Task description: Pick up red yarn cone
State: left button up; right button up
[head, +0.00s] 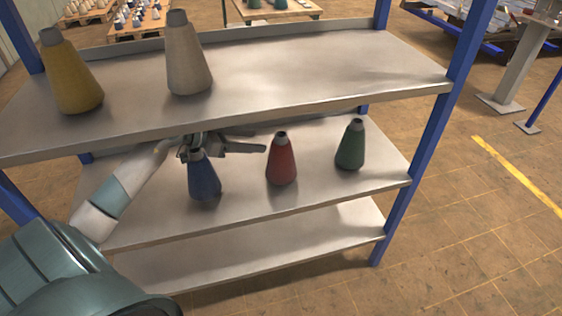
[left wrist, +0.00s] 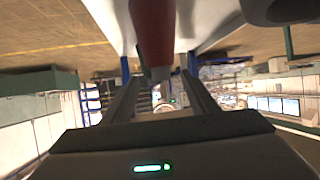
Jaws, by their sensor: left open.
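The red yarn cone (head: 282,163) stands upright on the middle shelf, between the blue cone (head: 204,177) and the green cone (head: 350,146). My left gripper (head: 258,141) reaches in from the left above the middle shelf, behind the top of the blue cone. Its open fingers point right towards the red cone's upper part. In the left wrist view the red cone (left wrist: 153,32) appears at top centre, its narrow grey tip pointing down the picture between the spread finger lines (left wrist: 162,92). I cannot tell whether a finger touches it. My right gripper is not in view.
The upper shelf (head: 300,72) lies just above my left arm and holds a yellow cone (head: 70,75) and a beige cone (head: 187,58). Blue posts (head: 425,140) frame the rack. The bottom shelf (head: 290,245) looks empty. A dark rounded shape (left wrist: 282,8) fills the wrist view's upper right.

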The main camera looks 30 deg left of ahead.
pick_arm(q)
jog(key=shift+w+d, duration=0.4)
jog(key=shift+w, duration=0.3)
jog(key=shift+w+d, duration=0.35)
jog(key=shift+w, duration=0.35)
jog(key=shift+w+d, duration=0.4)
jog(key=shift+w, duration=0.3)
